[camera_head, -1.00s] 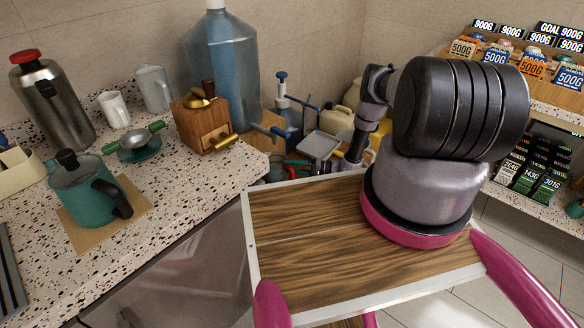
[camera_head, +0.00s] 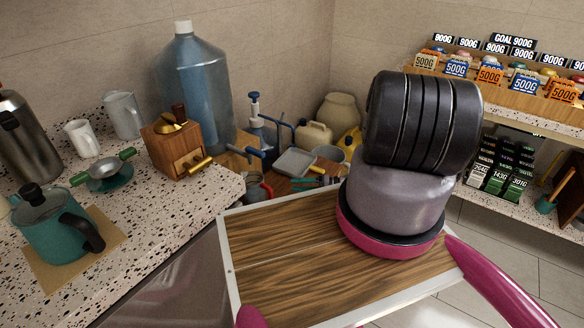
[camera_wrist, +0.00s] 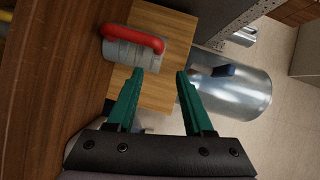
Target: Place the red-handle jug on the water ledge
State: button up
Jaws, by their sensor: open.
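The red-handle jug (camera_wrist: 133,53) is a small grey cylinder with a red handle, lying across the upper left of the wrist view, on or over a wooden board. My gripper (camera_wrist: 160,73) has two green fingers, spread apart and empty. The jug is ahead of the left fingertip, not between the fingers. In the head view a grey vessel with a red handle (camera_head: 257,190), likely the same jug, stands low beyond the counter's right end. My gripper is hidden there. A large blue water bottle (camera_head: 200,95) stands at the back of the speckled counter (camera_head: 140,228).
A wooden grinder (camera_head: 172,150), green-handled pan (camera_head: 105,172) and teal kettle (camera_head: 50,225) occupy the counter. A grey tray (camera_head: 295,162) and several containers crowd the lower area behind. A shiny metal cylinder (camera_wrist: 235,90) is right of my fingers.

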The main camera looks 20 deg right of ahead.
jog(key=w+r+n+g+h, duration=0.1)
jog(key=w+r+g, duration=0.2)
jog(key=r, duration=0.8)
jog(key=w+r+n+g+h, duration=0.1)
jog(key=w+r+n+g, duration=0.2)
jog(key=r, duration=0.8)
notch_tip(320, 180, up, 22)
jog(key=s+a+f+m+g+h, duration=0.1)
jog(key=s+a+h, duration=0.1)
jog(key=a+h, duration=0.15)
jog(key=s+a+r+m+t+h, duration=0.1)
jog(key=s+r+h, duration=0.1)
jog(key=s+r, duration=0.45)
jog(key=s+a+r+h, duration=0.1)
jog(key=s+r+h, duration=0.25)
jog(key=r, duration=0.65)
jog(key=s+r+m+t+h, duration=0.1)
jog(key=s+r+t, duration=0.2)
jog(key=s, duration=0.6)
jog(key=s+r+m+t+h, duration=0.1)
jog(key=s+r+m+t, duration=0.1)
jog(key=s+r, duration=0.4)
jog(key=s+t, duration=0.1)
jog(key=s, duration=0.2)
jog(key=shift+s+a, duration=0.15)
